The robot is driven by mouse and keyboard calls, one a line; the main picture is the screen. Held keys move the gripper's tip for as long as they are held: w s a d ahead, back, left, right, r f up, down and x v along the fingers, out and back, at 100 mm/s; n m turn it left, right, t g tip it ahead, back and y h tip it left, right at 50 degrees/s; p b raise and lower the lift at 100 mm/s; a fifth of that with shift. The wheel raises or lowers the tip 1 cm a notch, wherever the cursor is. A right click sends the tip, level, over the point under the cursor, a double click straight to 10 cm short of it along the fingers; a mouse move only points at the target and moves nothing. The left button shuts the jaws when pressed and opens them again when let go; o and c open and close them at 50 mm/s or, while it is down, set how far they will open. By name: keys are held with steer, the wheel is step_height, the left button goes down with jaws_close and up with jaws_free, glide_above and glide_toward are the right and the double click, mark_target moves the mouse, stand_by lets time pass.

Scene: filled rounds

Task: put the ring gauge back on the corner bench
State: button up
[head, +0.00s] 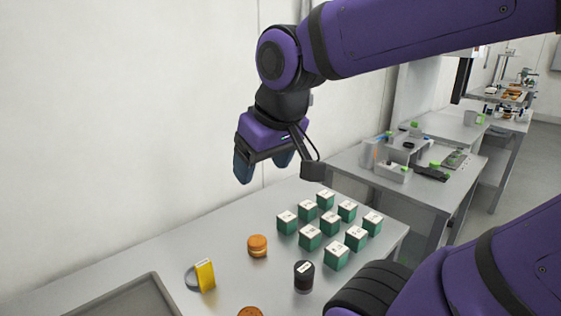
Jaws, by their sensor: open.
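A grey ring with an upright yellow plate (205,275), which looks like the ring gauge, rests on the near bench (225,228) at lower left. My gripper (264,172) is open and empty, with its dark fingers pointing down. It hangs above the bench near the white wall, up and to the right of the ring. Another grey bench (425,188) stands beyond, at right. I cannot tell from the picture which bench is the corner bench.
Several green boxes with white tops (310,238) stand in a group on the near bench. A filled round (258,246), a dark jar (304,277), and a tray (130,298) are nearer. The far bench holds grey fixtures (393,172).

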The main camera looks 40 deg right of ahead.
steer(key=shift+s+d+r+t, duration=0.2)
steer(key=shift+s+r, duration=0.1)
steer(key=shift+s, duration=0.65)
steer(key=shift+s+d+r+t, duration=0.1)
steer(key=shift+s+r+t, duration=0.15)
steer(key=shift+s, duration=0.65)
